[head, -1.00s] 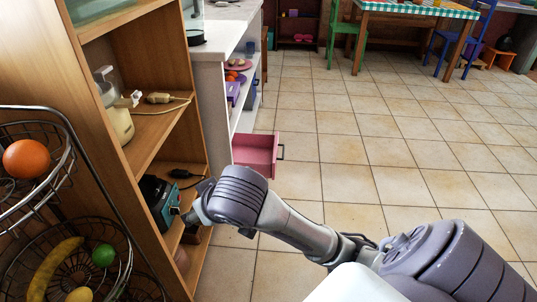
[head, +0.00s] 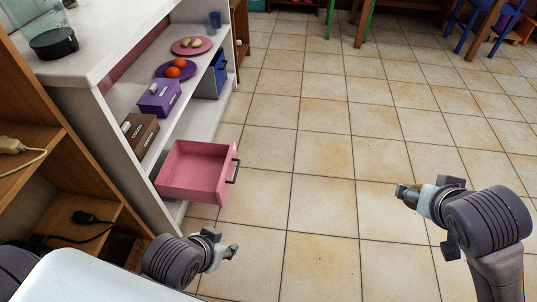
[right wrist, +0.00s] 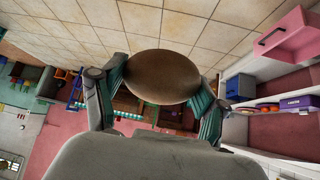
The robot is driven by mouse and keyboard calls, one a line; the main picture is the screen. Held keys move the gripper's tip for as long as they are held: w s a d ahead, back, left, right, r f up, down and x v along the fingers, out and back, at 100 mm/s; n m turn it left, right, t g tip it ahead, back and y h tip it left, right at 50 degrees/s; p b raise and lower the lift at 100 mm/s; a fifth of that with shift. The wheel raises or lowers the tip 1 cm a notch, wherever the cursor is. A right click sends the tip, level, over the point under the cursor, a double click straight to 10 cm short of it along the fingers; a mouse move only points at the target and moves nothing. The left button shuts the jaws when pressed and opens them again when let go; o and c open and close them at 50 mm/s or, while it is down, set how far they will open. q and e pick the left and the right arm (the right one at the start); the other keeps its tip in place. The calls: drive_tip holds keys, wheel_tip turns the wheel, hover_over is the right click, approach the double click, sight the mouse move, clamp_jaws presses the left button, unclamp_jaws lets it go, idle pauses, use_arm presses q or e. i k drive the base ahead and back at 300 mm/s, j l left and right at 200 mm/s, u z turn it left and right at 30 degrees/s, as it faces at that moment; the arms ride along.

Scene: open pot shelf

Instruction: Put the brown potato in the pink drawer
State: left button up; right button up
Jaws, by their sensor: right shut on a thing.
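The brown potato (right wrist: 160,78) is held between the fingers of my right gripper (right wrist: 155,90) in the right wrist view. In the head view my right gripper (head: 408,195) is at the right, above the floor, with only a little of the potato showing. The pink drawer (head: 192,192) stands pulled out from the white shelf, open at the top and empty, to the left of my right gripper. It also shows in the right wrist view (right wrist: 290,38). My left gripper (head: 230,252) is below and in front of the drawer; its finger opening is unclear.
The white shelf (head: 118,95) holds a brown box (head: 140,132), a purple box (head: 160,98), oranges on a purple plate and a pink plate (head: 190,46). A wooden shelf (head: 30,150) stands close at the left. The tiled floor (head: 320,190) right of the drawer is clear.

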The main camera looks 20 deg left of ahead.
sight(202, 170)
drive_tip(key=i+l+z, duration=0.25)
drive_tip(key=i, duration=0.15)
drive_tip(key=i+z, duration=0.3)
drive_tip(key=i, duration=0.15)
drive_tip(key=i+u, duration=0.5)
drive_tip(key=i+l+u, duration=0.25)
drive_tip(key=u, duration=0.25)
drive_tip(key=i+u, duration=0.2)
drive_tip(key=u, duration=0.3)
drive_tip(key=i+l+u, duration=0.15)
drive_tip(key=u, duration=0.35)
drive_tip(key=i+l+u, duration=0.15)
drive_tip(key=u, duration=0.3)
drive_tip(key=i+l+u, duration=0.1)
drive_tip(key=l+u, duration=0.2)
drive_tip(key=u, duration=0.2)
drive_tip(key=i+l+u, duration=0.1)
drive_tip(key=l+u, duration=0.15)
drive_tip(key=u, duration=0.25)
